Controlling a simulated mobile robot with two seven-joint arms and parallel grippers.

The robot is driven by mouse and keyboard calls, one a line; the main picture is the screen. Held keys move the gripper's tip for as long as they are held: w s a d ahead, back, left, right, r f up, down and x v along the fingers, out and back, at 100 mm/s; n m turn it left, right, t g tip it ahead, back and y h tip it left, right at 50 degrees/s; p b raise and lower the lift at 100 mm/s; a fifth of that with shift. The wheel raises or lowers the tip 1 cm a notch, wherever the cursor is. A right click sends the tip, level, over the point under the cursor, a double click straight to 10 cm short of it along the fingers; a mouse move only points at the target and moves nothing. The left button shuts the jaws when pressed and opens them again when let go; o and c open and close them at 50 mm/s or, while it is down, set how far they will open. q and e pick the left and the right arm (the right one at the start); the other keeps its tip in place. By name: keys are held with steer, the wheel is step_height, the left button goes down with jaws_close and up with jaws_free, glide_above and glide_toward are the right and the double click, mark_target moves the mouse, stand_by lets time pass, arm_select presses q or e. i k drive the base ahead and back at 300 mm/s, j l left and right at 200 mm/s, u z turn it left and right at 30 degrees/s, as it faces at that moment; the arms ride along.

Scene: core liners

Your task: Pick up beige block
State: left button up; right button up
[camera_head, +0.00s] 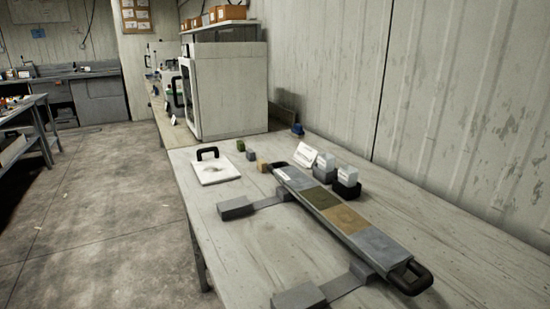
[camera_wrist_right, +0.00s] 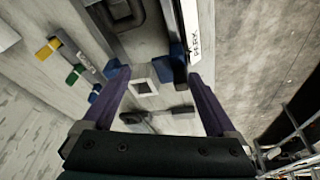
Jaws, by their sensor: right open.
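The beige block (camera_head: 262,166) is a small cube on the near table in the head view, close to the far end of the long core tray (camera_head: 342,220). A grey block (camera_head: 250,155) and a dark green block (camera_head: 240,146) stand in a row behind it. No gripper shows in the head view. In the right wrist view, my right gripper (camera_wrist_right: 159,78) is open, with two dark purple fingers apart and nothing held. A small pale square with a dark centre (camera_wrist_right: 142,88) shows beyond the fingers. I cannot make out the beige block in that view.
A white plate with a black handle (camera_head: 215,170) lies left of the blocks. A white cabinet (camera_head: 228,92) stands behind.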

mark_target(262, 165)
steer(key=i+j+z, duration=0.3)
steer(key=i+j, duration=2.05)
steer(key=i, duration=0.05)
